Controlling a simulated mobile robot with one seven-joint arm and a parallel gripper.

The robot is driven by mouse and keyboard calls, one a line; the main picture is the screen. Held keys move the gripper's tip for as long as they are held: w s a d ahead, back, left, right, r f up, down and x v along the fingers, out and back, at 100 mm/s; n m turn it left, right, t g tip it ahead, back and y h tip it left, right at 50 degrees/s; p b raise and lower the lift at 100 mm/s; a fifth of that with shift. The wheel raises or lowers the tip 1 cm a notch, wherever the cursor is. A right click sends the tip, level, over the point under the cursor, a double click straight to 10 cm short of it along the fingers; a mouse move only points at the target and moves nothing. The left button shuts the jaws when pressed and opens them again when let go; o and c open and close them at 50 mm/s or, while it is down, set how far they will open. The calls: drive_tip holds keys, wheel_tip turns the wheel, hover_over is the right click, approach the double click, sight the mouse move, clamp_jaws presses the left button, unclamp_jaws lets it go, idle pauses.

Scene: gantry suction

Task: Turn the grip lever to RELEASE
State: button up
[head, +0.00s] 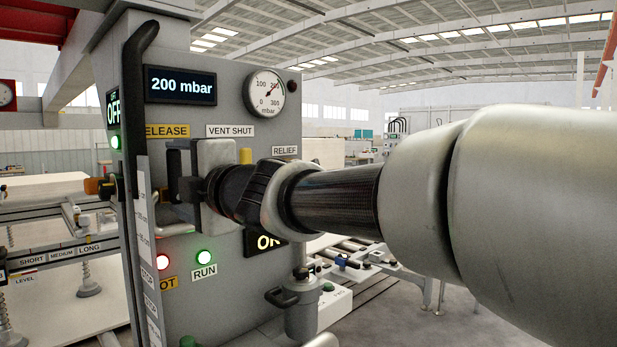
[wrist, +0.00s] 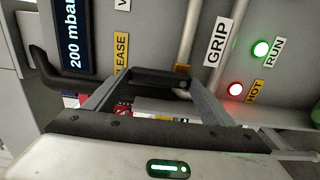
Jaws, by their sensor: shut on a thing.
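The control panel (head: 225,300) is grey, with a yellow RELEASE label (head: 166,131) partly covered in the head view. In the wrist view the RELEASE label (wrist: 121,52) is also cut off, and a white GRIP label (wrist: 216,42) is to its right. My gripper (wrist: 158,76) is at the panel, shut on the black grip lever (wrist: 160,80), which lies across between the fingertips. The lever is between the two labels, a little below them in the wrist view. In the head view my gripper (head: 183,172) and wrist hide most of the lever.
The panel carries a 200 mbar display (head: 180,86), a pressure gauge (head: 265,93), a VENT SHUT label (head: 230,131) and lit HOT (head: 162,262) and RUN (head: 204,257) lamps. A black curved handle (head: 138,75) stands out at the panel's left edge, near my gripper.

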drive_tip(key=o, duration=1.5)
drive_tip(key=p+v, duration=0.3)
drive_tip(key=v, duration=1.4)
drive_tip(key=shift+s+d+p, duration=0.1)
drive_tip(key=shift+d+p, duration=0.15)
drive_tip(key=shift+p, duration=0.05)
